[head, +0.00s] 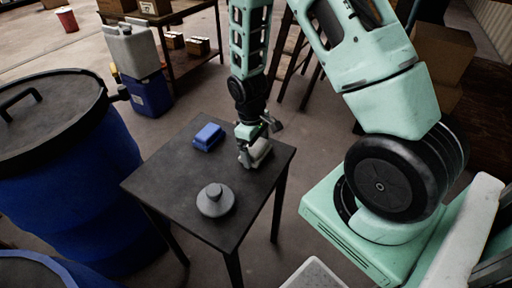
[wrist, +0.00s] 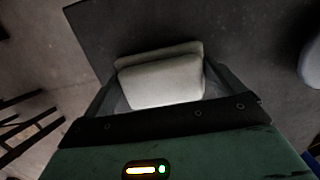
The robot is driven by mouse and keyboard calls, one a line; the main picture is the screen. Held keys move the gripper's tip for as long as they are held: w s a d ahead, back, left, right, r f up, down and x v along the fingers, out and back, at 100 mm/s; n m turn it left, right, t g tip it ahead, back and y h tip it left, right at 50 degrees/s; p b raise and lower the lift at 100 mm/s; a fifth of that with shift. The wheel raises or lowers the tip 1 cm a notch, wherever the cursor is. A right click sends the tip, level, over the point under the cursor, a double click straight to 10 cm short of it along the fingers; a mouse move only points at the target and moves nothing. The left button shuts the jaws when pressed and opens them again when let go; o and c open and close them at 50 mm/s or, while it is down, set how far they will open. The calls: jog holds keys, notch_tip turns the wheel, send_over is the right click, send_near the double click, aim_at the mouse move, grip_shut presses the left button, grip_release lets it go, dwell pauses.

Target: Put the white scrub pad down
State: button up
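The white scrub pad (head: 260,153) is at the right rear part of the dark square table (head: 178,190). My gripper (head: 252,160) points down over it, with its fingers on either side of the pad. In the wrist view the pad (wrist: 162,80) fills the space between my two fingers (wrist: 161,85), which appear to press on its sides. The pad is low at the tabletop; I cannot tell whether its underside touches the table.
A blue block (head: 208,137) and a grey knobbed disc (head: 215,200) stand on the table left of the pad. The tabletop between them is bare. A large blue vat (head: 75,190) with a dark lid stands at left. A jug (head: 132,50) stands on a blue container (head: 148,95) behind.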

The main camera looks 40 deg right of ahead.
jog(key=shift+s+a+f, duration=0.1)
jog(key=shift+a+f, duration=0.05)
jog(key=shift+f, duration=0.05)
notch_tip(320, 180, up, 12)
jog(key=w+p, duration=0.1)
jog(key=w, duration=0.1)
jog(key=s+a+r+n+y, duration=0.1)
jog(key=s+a+r, duration=0.3)
jog(key=a, duration=0.4)
jog(key=s+a+r+n, duration=0.1)
jog(key=s+a+r, duration=0.3)
jog(key=a, duration=0.4)
jog(key=s+a+r, duration=0.1)
jog(key=s+a, duration=0.2)
jog(key=s, duration=0.2)
jog(key=s+a+r+n+t, duration=0.1)
jog(key=s+a+r, duration=0.1)
jog(key=s, duration=0.4)
jog(key=shift+s+a+n, duration=0.3)
jog(key=shift+a, duration=0.45)
notch_tip(320, 180, up, 6)
jog(key=p, duration=0.6)
jog(key=shift+r+p, duration=0.2)
jog(key=shift+p, duration=0.15)
